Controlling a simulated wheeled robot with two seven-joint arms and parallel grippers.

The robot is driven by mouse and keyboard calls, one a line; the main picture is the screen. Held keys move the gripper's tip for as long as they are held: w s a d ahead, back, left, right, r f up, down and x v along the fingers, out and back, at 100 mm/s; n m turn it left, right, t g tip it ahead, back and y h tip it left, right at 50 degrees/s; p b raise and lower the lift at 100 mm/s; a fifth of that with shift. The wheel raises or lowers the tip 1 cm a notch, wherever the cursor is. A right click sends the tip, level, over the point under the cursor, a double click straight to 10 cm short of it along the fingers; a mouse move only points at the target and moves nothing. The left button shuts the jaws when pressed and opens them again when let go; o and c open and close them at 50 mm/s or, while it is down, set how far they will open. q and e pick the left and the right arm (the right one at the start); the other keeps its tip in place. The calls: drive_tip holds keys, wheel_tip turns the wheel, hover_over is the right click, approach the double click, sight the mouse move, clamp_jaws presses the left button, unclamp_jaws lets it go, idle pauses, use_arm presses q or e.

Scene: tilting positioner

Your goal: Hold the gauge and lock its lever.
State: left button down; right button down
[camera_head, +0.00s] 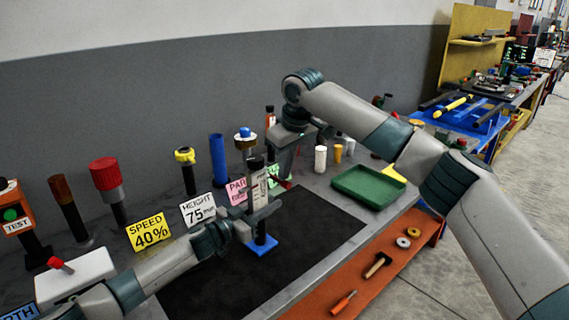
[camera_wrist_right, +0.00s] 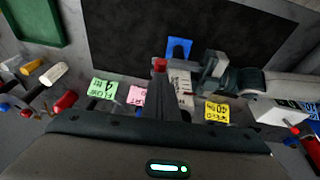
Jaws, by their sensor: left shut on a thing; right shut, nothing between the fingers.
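The gauge (camera_head: 258,183) is a dark upright post with a white scale label, above a blue foot (camera_head: 262,246) on the black mat. My left gripper (camera_head: 262,213) is shut on its post from the left. The gauge's red-tipped lever (camera_head: 284,184) sticks out to the right in the head view. My right gripper (camera_head: 284,168) is shut and empty, pointing down just behind the lever. In the right wrist view, the red lever tip (camera_wrist_right: 159,64) shows by the end of my fingers (camera_wrist_right: 166,80); I cannot tell whether they touch. The fingers partly hide the gauge (camera_wrist_right: 183,88).
Sign cards, such as the yellow speed card (camera_head: 150,232), and several coloured posts line the back. A green tray (camera_head: 368,187) lies to the right of the black mat (camera_head: 310,230). A hammer (camera_head: 378,264) lies on the orange shelf in front. The mat's right part is clear.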

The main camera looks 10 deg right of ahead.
sight(286, 184)
drive_tip(key=shift+s+d+f+t+y, duration=0.15)
drive_tip(key=shift+s+f+t+y, duration=0.05)
drive_tip(key=shift+f+t+y, duration=0.25)
idle(0.7)
drive_tip(key=shift+s+d+f+t+y, duration=0.15)
drive_tip(key=shift+s+f+t+y, duration=0.1)
drive_tip(key=shift+f+t+y, duration=0.35)
drive_tip(key=shift+s+d+f+t+y, duration=0.2)
drive_tip(key=shift+f+t+y, duration=0.15)
drive_tip(key=shift+f+t, duration=0.4)
drive_tip(key=f+t+y, duration=0.1)
drive_tip(key=t+y, duration=0.1)
drive_tip(key=shift+f+t, duration=0.3)
drive_tip(key=shift+f, duration=0.1)
drive_tip(key=shift+r, duration=0.15)
drive_tip(key=shift+r, duration=0.65)
drive_tip(key=shift+s, duration=0.1)
drive_tip(key=shift+s+d+r, duration=0.25)
drive_tip(key=shift+s+r, duration=0.15)
drive_tip(key=s+f+v, duration=0.1)
drive_tip(key=f+v, duration=0.1)
drive_tip(key=v, duration=1)
drive_tip(key=shift+s+d, duration=0.3)
drive_tip(key=shift+d, duration=0.15)
